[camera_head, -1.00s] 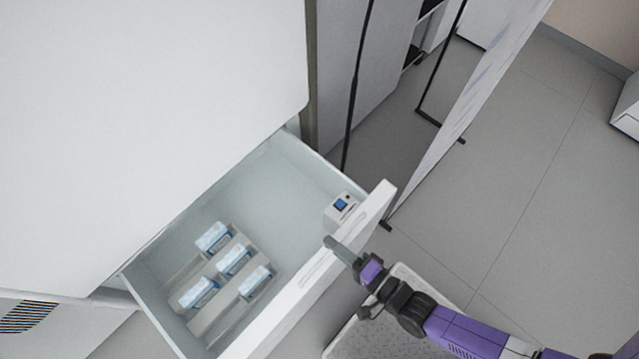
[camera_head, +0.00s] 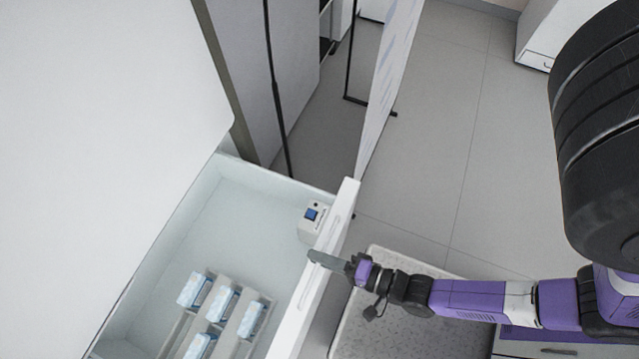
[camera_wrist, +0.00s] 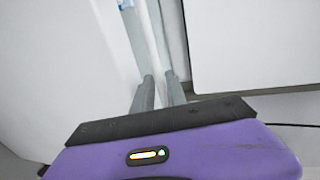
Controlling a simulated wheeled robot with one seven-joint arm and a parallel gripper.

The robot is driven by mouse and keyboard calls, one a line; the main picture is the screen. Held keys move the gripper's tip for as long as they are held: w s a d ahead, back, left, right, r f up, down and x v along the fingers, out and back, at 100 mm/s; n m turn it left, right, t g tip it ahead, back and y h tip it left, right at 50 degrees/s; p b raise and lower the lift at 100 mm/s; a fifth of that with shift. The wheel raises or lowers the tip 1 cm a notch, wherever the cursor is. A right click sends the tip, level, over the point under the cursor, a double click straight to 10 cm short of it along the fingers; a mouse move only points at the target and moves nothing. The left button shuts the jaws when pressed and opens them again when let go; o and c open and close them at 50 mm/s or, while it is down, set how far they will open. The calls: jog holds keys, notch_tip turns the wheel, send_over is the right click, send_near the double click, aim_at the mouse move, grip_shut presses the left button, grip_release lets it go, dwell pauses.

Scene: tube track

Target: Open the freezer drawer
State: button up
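The white freezer drawer (camera_head: 262,184) stands pulled well out from the freezer (camera_head: 90,120). Its front panel (camera_head: 330,235) has a slot along its top edge. My gripper (camera_head: 325,260) reaches over the top edge of the front panel, and its fingers appear to touch it or lie just above it. In the wrist view the two grey fingers (camera_wrist: 160,92) stand apart with a narrow gap, beside pale drawer surfaces. I cannot tell whether the panel edge lies between them.
Several small blue-and-white boxes (camera_head: 222,302) lie in racks in the drawer. A small white device (camera_head: 314,218) sits in its corner near the front panel. A speckled platform (camera_head: 410,270) lies under my arm. Open floor (camera_head: 455,130) lies to the right.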

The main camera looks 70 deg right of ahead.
jog(key=b+v, duration=0.1)
jog(key=v, duration=0.6)
jog(key=shift+s, duration=0.4)
dwell(0.6)
